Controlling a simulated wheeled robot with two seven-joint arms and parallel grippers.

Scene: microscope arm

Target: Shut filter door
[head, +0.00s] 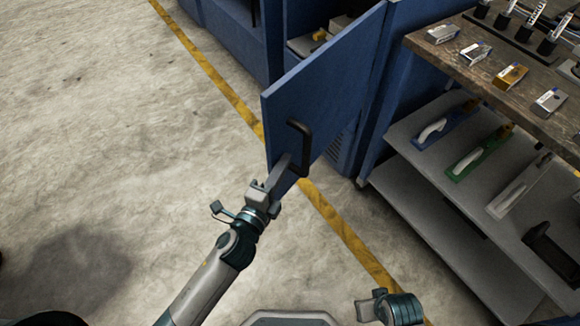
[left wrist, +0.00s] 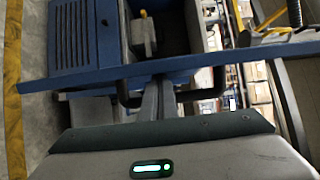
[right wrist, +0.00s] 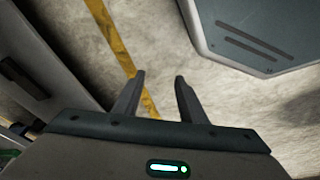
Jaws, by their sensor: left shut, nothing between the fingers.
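The blue filter door (head: 335,85) stands wide open, swung out from the blue cabinet (head: 395,95). A black bar handle (head: 304,150) is on its face. My left gripper (head: 284,163) is at the lower part of this handle, with its fingers shut and empty. In the left wrist view the door (left wrist: 70,81) shows nearly edge-on, and the shut fingers (left wrist: 160,88) lie between the two ends of the handle (left wrist: 124,92), pointing at the door. I cannot tell whether they touch it. My right gripper (right wrist: 158,78) is open and empty above the floor, away from the door.
A workbench (head: 510,90) with small boxes on top and tools on its lower shelf (head: 410,160) stands right of the cabinet. A yellow floor line (head: 345,230) runs past below the door. The concrete floor at the left is clear.

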